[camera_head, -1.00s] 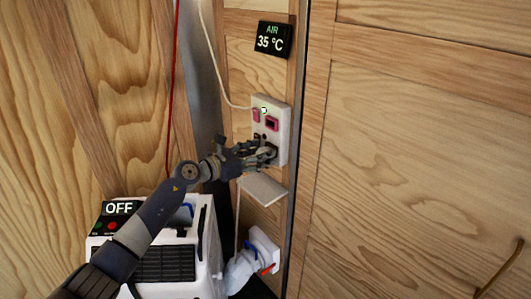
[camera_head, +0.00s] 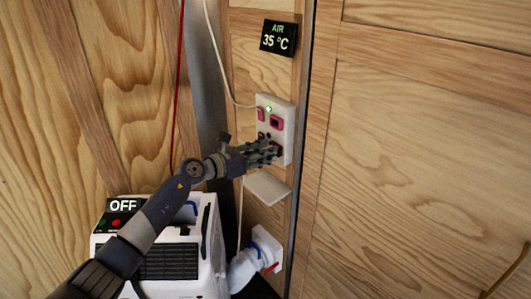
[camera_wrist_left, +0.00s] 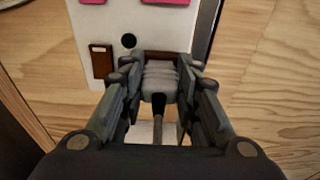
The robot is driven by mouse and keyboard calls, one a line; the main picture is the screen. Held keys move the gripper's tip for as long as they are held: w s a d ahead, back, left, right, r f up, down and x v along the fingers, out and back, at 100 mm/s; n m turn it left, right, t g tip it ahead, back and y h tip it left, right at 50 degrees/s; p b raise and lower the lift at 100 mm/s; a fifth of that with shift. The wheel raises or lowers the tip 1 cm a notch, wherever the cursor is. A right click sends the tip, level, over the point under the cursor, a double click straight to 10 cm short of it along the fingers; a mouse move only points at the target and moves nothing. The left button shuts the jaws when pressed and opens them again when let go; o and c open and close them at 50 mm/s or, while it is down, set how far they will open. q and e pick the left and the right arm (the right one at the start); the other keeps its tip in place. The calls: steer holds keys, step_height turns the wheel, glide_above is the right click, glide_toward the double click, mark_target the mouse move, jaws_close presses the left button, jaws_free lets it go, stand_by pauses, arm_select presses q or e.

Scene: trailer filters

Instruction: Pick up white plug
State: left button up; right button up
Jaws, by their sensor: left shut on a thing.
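My left gripper (camera_head: 272,152) is at the lower part of the white wall socket panel (camera_head: 288,118). In the left wrist view its fingers (camera_wrist_left: 160,82) are shut on the ribbed white plug (camera_wrist_left: 158,75), whose dark cord end points back toward the wrist. The front of the plug is close to the panel (camera_wrist_left: 92,35); I cannot tell whether its pins are in the socket. In the head view the gripper's fingers hide the plug. My right gripper is not in view.
A small white shelf (camera_head: 266,187) juts out below the panel. A white unit with an OFF display (camera_head: 124,206) stands below my left arm. A temperature display (camera_head: 278,38) hangs above. A white cable (camera_head: 216,60) and red cord (camera_head: 178,90) hang at the left.

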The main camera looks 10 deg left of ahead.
arm_select(q)
steer(key=s+a+r, duration=0.8)
steer(key=s, duration=0.3)
steer(key=shift+a, duration=0.25)
steer(key=shift+f, duration=0.1)
steer(key=s+a+b, duration=0.2)
steer(key=s+b, duration=0.1)
steer(key=shift+a+f, duration=0.2)
steer(key=shift+a, duration=0.1)
